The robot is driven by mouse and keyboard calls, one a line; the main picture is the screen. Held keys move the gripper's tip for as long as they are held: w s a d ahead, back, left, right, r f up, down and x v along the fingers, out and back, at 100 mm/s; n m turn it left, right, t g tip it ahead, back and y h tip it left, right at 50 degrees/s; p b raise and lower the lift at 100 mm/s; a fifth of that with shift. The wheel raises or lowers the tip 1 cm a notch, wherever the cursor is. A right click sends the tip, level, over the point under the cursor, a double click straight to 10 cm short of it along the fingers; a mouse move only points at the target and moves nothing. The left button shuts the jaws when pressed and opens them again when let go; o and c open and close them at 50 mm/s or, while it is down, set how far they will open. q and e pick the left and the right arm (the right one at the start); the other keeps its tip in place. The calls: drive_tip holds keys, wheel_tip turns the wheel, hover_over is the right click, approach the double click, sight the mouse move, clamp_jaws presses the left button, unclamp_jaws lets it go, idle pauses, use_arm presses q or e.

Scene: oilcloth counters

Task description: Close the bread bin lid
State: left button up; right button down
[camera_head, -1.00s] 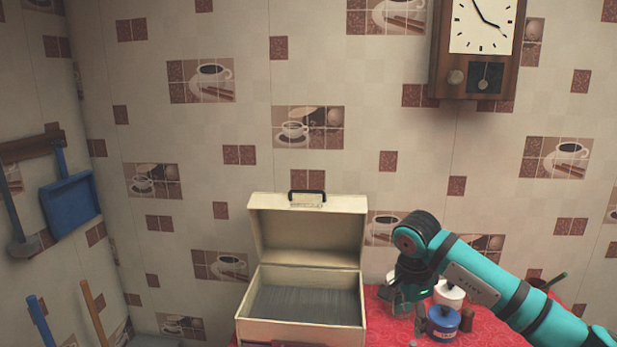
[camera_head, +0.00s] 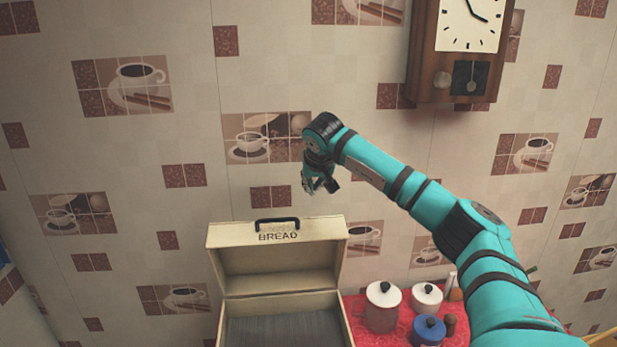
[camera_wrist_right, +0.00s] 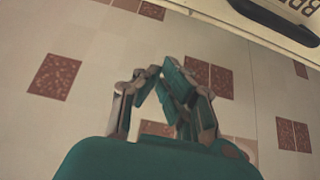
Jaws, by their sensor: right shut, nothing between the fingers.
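The cream bread bin (camera_head: 282,305) stands on the counter in the head view, its front cut off by the lower edge. Its lid (camera_head: 277,262) is raised, with a dark handle (camera_head: 276,222) and the word BREAD along the top. My right gripper (camera_head: 322,187) is above the lid, a little right of the handle, apart from it. In the right wrist view the fingers (camera_wrist_right: 158,72) meet at the tips with nothing between them. The lid's edge and part of the dark handle (camera_wrist_right: 275,20) show at the top right there. My left gripper is in neither view.
A white canister (camera_head: 382,306), a smaller white canister (camera_head: 427,299), a blue jar (camera_head: 429,330) and a brown shaker (camera_head: 450,325) stand right of the bin on a red oilcloth (camera_head: 394,341). The tiled wall is behind. A clock (camera_head: 465,45) hangs upper right.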

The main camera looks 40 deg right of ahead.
drive_tip(key=f+p, duration=0.1)
drive_tip(key=f, duration=0.1)
drive_tip(key=f+p, duration=0.2)
drive_tip(key=f, duration=0.1)
drive_tip(key=shift+w+f, duration=0.3)
drive_tip(key=shift+f, duration=0.05)
drive_tip(key=shift+s+a+f, duration=0.15)
drive_tip(key=shift+a+f, duration=0.05)
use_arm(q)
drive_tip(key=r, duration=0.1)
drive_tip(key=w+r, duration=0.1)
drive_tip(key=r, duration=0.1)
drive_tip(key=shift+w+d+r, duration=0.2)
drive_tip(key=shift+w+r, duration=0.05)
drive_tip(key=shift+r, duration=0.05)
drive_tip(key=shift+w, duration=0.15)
use_arm(e)
drive_tip(key=shift+s+d, duration=0.1)
